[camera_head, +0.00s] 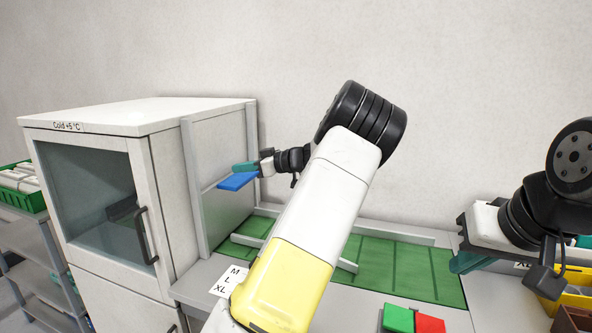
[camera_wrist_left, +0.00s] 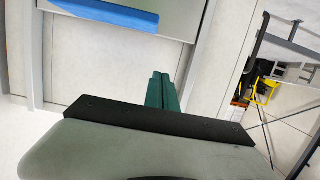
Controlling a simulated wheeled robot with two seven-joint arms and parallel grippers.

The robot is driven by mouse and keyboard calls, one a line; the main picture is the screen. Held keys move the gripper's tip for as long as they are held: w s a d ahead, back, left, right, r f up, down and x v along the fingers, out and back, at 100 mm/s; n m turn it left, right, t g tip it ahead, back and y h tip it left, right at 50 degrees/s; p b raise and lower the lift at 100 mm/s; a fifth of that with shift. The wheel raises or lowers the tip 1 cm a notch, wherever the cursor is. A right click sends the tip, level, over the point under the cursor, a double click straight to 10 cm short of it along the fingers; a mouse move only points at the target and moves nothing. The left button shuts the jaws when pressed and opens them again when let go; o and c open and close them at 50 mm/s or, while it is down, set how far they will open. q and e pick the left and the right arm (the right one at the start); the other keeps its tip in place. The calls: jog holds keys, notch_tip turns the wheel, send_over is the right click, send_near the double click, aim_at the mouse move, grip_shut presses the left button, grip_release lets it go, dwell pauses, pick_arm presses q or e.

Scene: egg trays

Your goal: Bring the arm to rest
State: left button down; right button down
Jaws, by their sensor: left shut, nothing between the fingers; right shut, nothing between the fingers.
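My left arm rises through the middle of the head view and bends at a black joint. Its gripper (camera_head: 243,168) is at the upper left, beside the grey side panel of the cold cabinet. In the left wrist view the teal fingers (camera_wrist_left: 163,92) are together with nothing between them. A flat blue piece (camera_head: 238,181) shows just below the left gripper in the head view; I cannot tell whether they touch. My right gripper (camera_head: 466,262) is at the right, shut and empty, above the right end of the green mat.
A white cold cabinet (camera_head: 110,116) with a shut glass door stands at the left. A green mat (camera_head: 405,268) lies on the bench. A green block (camera_head: 398,318), a red block (camera_head: 430,323) and a yellow bin (camera_head: 572,285) are at the front right. A shelf holds a green crate (camera_head: 32,199) far left.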

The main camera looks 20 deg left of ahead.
pick_arm(q)
jog(key=s+d+f+m+h, duration=0.25)
jog(key=s+f+h, duration=0.2)
jog(key=s, duration=0.25)
jog(key=s+d+f+m+h, duration=0.2)
jog(key=s+f+m+h, duration=0.1)
jog(key=s+h, duration=0.25)
jog(key=s+d+r+m+t+h, duration=0.2)
jog(key=s+d+m, duration=0.4)
jog(key=s+d, duration=0.4)
jog(key=s+d+r+m+t+h, duration=0.3)
jog(key=s+d+r+m+h, duration=0.2)
jog(key=s+d, duration=0.5)
jog(key=shift+r+m+h, duration=0.3)
jog(key=shift+r+m, duration=0.35)
jog(key=shift+r, duration=0.05)
jog(key=shift+s, duration=0.1)
